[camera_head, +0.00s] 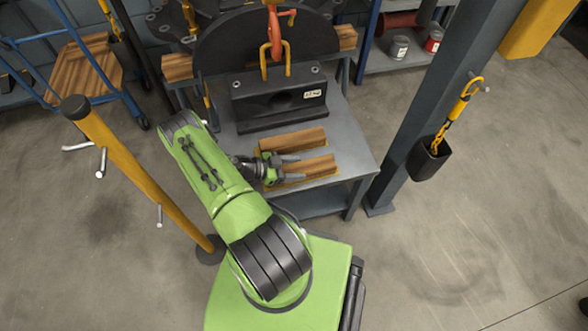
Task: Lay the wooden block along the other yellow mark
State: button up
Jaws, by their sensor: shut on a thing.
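Two wooden blocks lie side by side on a grey metal table (352,150) in the head view. My gripper (296,167) comes in from the left and is shut on the nearer wooden block (318,165), with one finger along each long side. The farther wooden block (298,139) lies just behind it, roughly parallel and apart from the fingers. A yellow mark (322,177) shows as a thin strip along the near block's front edge. Little of any other yellow mark can be made out. I cannot tell whether the held block touches the table.
A black casing half (262,103) with a round opening stands behind the blocks. An orange hook (272,45) hangs over it. A grey post (430,105) stands to the right and a yellow pole (140,165) to the left. The table's right end is bare.

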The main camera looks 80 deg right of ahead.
jog(key=o, duration=1.3)
jog(key=shift+r, duration=0.15)
jog(key=p+v, duration=0.1)
jog(key=v, duration=0.6)
jog(key=shift+w+a+p, duration=0.1)
jog(key=shift+w+p, duration=0.1)
jog(key=shift+p, duration=0.2)
